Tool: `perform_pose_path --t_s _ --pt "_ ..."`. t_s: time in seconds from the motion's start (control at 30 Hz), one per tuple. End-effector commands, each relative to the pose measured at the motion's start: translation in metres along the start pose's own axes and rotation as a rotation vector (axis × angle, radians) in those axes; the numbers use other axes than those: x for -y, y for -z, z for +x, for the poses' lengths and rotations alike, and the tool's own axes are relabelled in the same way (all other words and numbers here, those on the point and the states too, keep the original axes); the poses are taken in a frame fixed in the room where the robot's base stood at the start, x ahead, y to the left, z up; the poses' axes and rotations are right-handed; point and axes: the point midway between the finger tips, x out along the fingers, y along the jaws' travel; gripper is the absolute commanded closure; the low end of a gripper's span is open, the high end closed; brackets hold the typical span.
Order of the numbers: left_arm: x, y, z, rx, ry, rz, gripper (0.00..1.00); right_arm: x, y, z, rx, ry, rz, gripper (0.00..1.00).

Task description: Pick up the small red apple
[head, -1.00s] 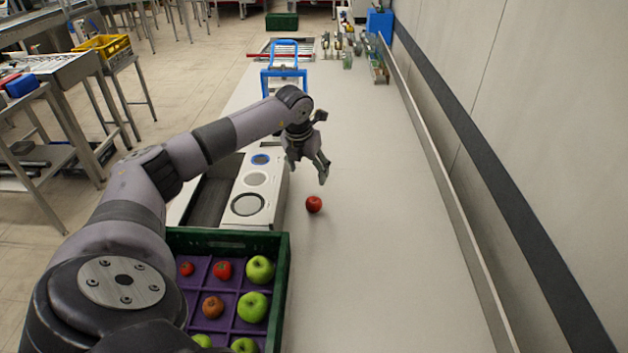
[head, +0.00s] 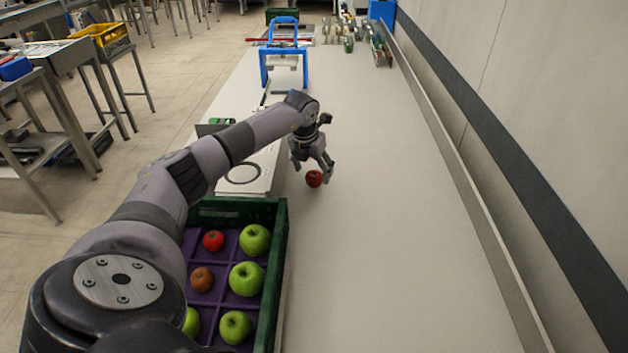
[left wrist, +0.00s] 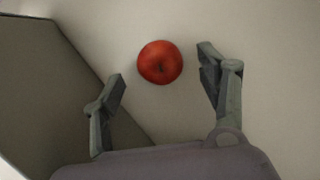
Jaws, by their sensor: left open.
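The small red apple (head: 314,178) stands alone on the pale table, to the right of the white box with round openings. In the left wrist view the apple (left wrist: 160,62) lies ahead of and between the two fingers, touching neither as far as I can see. My left gripper (head: 314,170) is open and empty, low over the table right by the apple. Its fingers (left wrist: 161,83) are spread wide in the left wrist view. My right gripper is not in view.
A green crate (head: 284,265) with purple compartments holds green apples and reddish fruit at the lower left. The white box (head: 262,180) stands left of the gripper. A blue frame (head: 283,20) stands farther back. The table right of the apple is clear up to the wall ledge.

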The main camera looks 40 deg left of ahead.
Motion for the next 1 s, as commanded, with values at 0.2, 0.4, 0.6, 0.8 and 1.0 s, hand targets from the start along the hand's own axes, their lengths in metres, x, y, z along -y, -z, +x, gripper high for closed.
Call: perform_pose_path --t_s 0.2,0.4,0.6,0.8,1.0 --pt "0.0 0.0 0.03 0.002 0.001 0.0 0.33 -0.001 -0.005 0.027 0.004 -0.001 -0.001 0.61" --pt "-0.001 0.0 0.028 0.002 0.0 0.0 0.33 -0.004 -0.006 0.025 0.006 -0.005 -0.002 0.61" --pt "-0.001 0.0 0.028 0.001 0.0 0.001 0.44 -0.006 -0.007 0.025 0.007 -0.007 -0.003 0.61" --pt "-0.001 0.0 0.028 0.001 0.0 0.001 0.57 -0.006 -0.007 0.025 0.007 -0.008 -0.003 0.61" --pt "-0.001 0.0 0.028 0.001 0.0 0.001 0.7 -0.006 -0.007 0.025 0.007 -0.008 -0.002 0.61"
